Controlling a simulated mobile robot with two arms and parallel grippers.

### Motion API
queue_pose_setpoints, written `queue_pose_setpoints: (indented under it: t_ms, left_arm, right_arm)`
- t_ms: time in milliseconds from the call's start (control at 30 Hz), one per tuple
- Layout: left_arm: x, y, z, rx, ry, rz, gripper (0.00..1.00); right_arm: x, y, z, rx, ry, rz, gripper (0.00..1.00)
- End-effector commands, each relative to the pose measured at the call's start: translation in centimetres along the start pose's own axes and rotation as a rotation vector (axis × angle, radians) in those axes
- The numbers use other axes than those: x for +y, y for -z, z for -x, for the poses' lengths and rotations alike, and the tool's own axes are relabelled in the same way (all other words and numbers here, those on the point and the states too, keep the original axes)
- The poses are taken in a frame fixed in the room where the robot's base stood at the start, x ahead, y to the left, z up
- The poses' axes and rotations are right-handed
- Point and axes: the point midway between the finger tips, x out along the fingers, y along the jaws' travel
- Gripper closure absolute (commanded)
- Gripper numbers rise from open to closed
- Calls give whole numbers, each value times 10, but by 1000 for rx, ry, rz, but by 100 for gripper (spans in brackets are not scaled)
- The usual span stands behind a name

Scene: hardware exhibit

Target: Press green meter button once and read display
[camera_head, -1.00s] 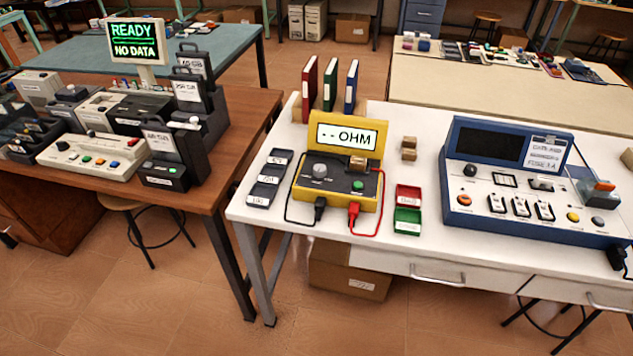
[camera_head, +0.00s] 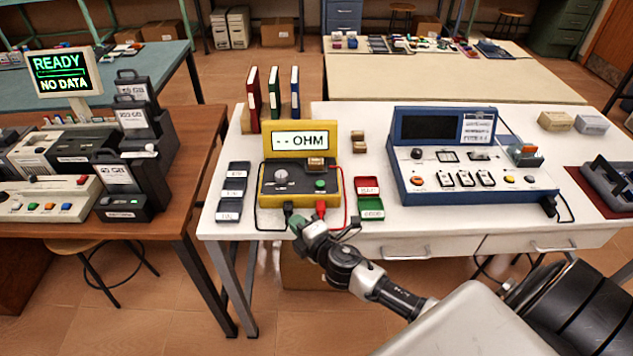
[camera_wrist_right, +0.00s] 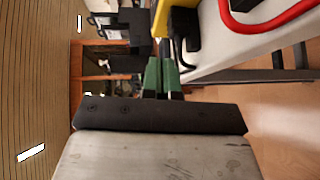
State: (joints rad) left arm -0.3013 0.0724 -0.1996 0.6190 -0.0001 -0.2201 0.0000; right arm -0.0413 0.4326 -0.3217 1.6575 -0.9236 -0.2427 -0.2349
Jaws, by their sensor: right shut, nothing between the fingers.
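The yellow meter (camera_head: 266,204) stands on the white table, its dark top carrying a grey knob and a round green button (camera_head: 320,184). Its upright display (camera_head: 300,141) reads "-- OHM". A small brown part (camera_head: 316,164) sits on the meter behind the button. My right gripper (camera_head: 298,223) is shut and empty at the table's front edge, just in front of the meter and left of the green button. Its green fingers also show together in the right wrist view (camera_wrist_right: 161,77), with the yellow meter beyond. My left gripper is out of view.
Black and red leads hang at the meter's front, close to my gripper. Small red (camera_head: 367,186) and green (camera_head: 370,208) trays lie to its right, dark labelled trays (camera_head: 233,190) to its left. A blue instrument (camera_head: 470,195) stands further right.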

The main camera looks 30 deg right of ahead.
Motion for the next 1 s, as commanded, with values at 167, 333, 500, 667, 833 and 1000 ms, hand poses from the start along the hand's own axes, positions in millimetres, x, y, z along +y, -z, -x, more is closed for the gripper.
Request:
queue_pose_setpoints:
  t_ms: [167, 333, 500, 667, 833, 1000]
  left_arm:
    - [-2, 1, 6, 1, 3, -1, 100]
    - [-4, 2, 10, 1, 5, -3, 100]
    - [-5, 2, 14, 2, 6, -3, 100]
    - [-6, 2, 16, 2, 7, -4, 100]
    - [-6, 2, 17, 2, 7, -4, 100]
    - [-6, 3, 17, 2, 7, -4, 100]
  right_arm:
    - [73, 14, -25, 245, -193, 542, 100]
    - [106, 17, -36, 439, -271, 1077, 100]
    - [122, -12, -45, 590, -221, 1611, 100]
    - [130, -67, -51, 691, -43, 2019, 100]
    - [136, -112, -51, 750, 135, 2225, 100]
    - [139, -130, -50, 767, 207, 2287, 100]
